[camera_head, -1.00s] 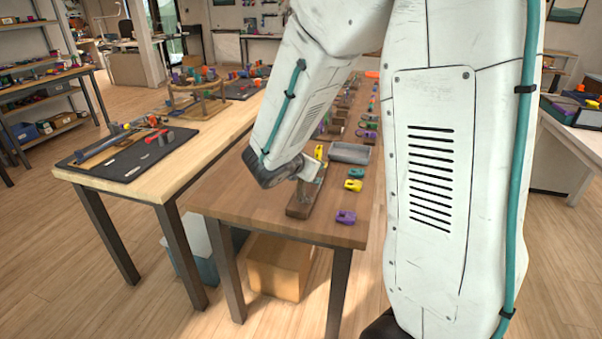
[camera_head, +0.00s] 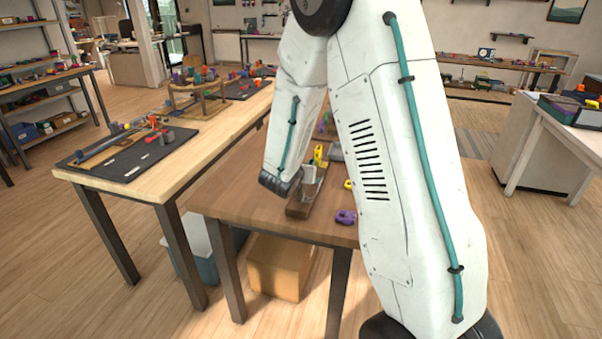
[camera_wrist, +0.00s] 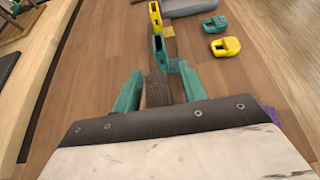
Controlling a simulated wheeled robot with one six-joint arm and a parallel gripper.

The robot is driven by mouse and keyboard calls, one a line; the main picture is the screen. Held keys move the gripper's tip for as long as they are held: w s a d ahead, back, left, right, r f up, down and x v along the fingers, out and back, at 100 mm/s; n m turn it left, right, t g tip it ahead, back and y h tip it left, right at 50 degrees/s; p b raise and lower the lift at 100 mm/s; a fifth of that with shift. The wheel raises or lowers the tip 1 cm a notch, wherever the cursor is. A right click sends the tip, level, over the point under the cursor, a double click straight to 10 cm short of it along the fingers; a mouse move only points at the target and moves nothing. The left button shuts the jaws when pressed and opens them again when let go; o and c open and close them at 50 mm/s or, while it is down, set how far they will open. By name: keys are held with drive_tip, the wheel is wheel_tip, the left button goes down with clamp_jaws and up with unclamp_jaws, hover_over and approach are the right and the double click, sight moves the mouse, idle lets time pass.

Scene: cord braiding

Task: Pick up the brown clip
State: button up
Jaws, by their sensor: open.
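My gripper (camera_wrist: 160,72) is open, its two teal fingers on either side of a dark brown piece (camera_wrist: 157,92) in the wrist view. I cannot tell whether this piece is the brown clip or part of the wooden strip below. Just beyond it stand an upright teal clip (camera_wrist: 159,52) and an upright yellow clip (camera_wrist: 155,14). In the head view the wooden strip (camera_head: 297,209) lies near the table's front edge, with my gripper over it. The yellow clip (camera_head: 318,153) shows behind; my arm hides much of the table.
In the wrist view, a loose teal clip (camera_wrist: 214,24) and a yellow clip (camera_wrist: 225,46) lie to the right, near a grey tray (camera_wrist: 190,7). A purple clip (camera_head: 346,216) lies right of the strip. The brown tabletop (camera_head: 235,195) is clear at left.

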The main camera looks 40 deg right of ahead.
drive_tip(key=shift+c, duration=0.3)
clamp_jaws()
drive_tip(key=shift+r, duration=0.15)
